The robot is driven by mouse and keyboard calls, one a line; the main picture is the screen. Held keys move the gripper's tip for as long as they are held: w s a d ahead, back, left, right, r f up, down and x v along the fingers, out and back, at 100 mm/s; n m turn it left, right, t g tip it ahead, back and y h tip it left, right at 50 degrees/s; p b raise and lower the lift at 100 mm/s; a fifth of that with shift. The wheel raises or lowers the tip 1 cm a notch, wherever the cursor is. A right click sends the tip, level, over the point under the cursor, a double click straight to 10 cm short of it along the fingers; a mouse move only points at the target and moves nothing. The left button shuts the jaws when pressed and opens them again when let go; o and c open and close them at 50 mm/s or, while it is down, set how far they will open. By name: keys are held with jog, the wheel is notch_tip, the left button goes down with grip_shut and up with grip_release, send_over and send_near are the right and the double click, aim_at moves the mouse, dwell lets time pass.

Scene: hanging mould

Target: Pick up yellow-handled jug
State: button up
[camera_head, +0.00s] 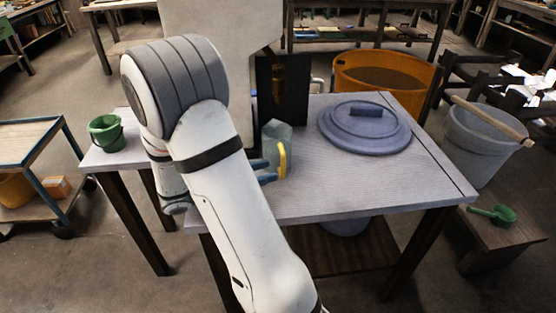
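The jug (274,135) is grey-green with a yellow handle (283,160) and stands on the grey table, left of the middle. Its handle faces toward the front right. My gripper (270,171) shows as two blue fingers that stick out from behind my arm, low at the jug's front. The fingers are apart with a gap between them, and their tips are close to the lower part of the handle. I cannot tell whether they touch it. The rest of my gripper and the jug's left side are hidden.
A round blue-grey lid (365,130) lies on the table (400,180) right of the jug. A dark upright panel (296,92) stands behind the jug. An orange tub (385,72) is beyond, a grey bucket (478,145) at right, a green bucket (106,133) at left. The table's front right is clear.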

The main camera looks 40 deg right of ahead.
aim_at(281, 173)
notch_tip(281, 173, down, 2)
jog(key=shift+f, duration=0.1)
jog(key=shift+b+x, duration=0.65)
jog(key=shift+x, duration=3.2)
jog(key=shift+a, duration=0.1)
jog(key=shift+c, duration=0.5)
grip_shut()
